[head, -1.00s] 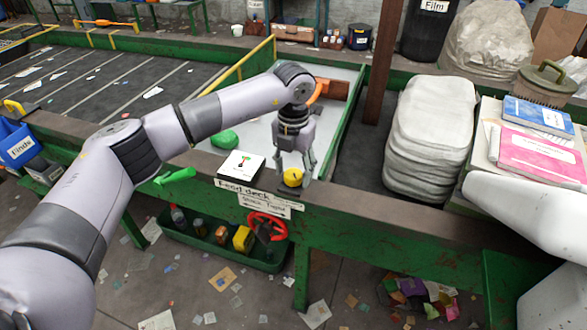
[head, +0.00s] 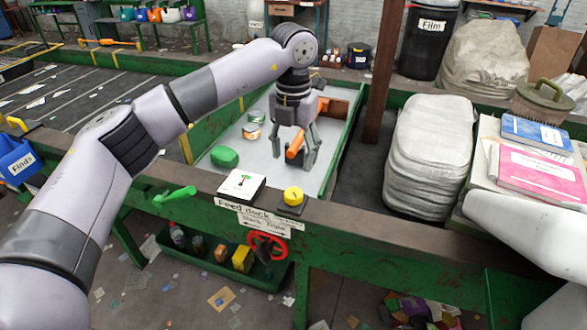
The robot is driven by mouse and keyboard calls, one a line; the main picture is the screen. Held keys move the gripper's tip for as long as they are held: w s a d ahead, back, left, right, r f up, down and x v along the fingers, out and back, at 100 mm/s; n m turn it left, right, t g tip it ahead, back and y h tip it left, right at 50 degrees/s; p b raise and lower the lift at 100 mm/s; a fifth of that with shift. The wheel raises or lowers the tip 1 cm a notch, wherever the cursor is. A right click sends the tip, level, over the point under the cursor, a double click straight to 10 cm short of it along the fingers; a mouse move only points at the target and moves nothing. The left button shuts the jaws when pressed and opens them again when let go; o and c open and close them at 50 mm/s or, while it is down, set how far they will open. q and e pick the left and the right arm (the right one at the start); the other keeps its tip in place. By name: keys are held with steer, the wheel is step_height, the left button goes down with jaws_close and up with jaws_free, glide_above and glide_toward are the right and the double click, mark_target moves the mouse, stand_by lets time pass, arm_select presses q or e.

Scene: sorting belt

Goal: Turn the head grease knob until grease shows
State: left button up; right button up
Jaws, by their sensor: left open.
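A yellow knob (head: 293,195) sits on a small dark base on the near rail of the feed deck; no label names it as the head grease knob. I cannot make out grease at it. My left gripper (head: 290,165) is open, pointing down over the pale deck, beyond and apart from the yellow knob. An orange piece (head: 294,146) shows between or behind its fingers; I cannot tell whether they touch it. My right gripper is out of view.
A red handwheel (head: 267,245) is below the rail. A green lump (head: 224,157) and cans (head: 252,131) lie on the deck. Stacked grey sacks (head: 430,155) stand right.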

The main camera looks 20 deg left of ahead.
arm_select(q)
steer(key=shift+r, duration=0.6)
steer(key=shift+o, duration=0.2)
step_height(320, 180, up, 5)
steer(key=p, duration=0.1)
glide_above(293, 192)
step_height(293, 192, down, 18)
steer(key=p, duration=0.4)
steer(key=shift+r+p, duration=0.2)
steer(key=shift+p, duration=0.15)
steer(key=shift+c, duration=0.5)
steer(key=c, duration=1.1)
